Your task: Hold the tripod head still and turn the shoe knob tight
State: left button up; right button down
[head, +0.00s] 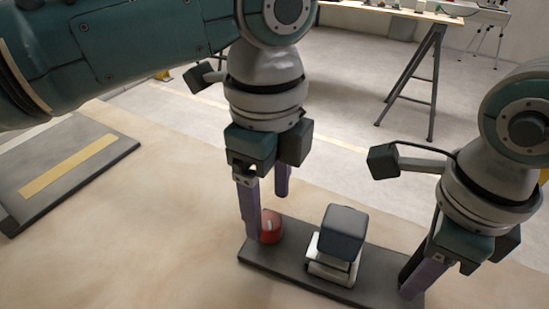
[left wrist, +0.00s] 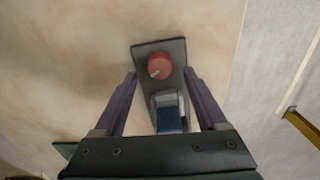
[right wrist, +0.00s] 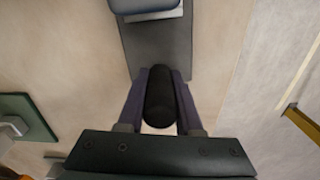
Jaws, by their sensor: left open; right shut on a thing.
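The tripod head has a dark grey plate (head: 290,262) on the table, with a pale mount carrying a blue-grey block (head: 342,232) near its middle. The red shoe knob (head: 271,226), with a white mark, is at the plate's left end and also shows in the left wrist view (left wrist: 160,66). My left gripper (head: 266,214) is open, its purple fingers on either side of the knob, with visible gaps in the left wrist view. My right gripper (head: 414,288) is shut on a black cylindrical grip (right wrist: 159,100) at the plate's other end. The grip is mostly hidden in the head view.
A dark panel with a yellow strip (head: 68,172) lies at the left on the pale tabletop (head: 140,235). The tabletop between it and the plate is clear. A trestle workbench (head: 420,85) stands on the floor beyond.

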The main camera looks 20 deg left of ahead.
aim_at(269, 219)
pick_arm(q)
notch_tip(269, 219, up, 9)
jog(key=shift+f, duration=0.1)
dwell(0.3)
pick_arm(e)
jog(key=c, duration=0.5)
grip_release()
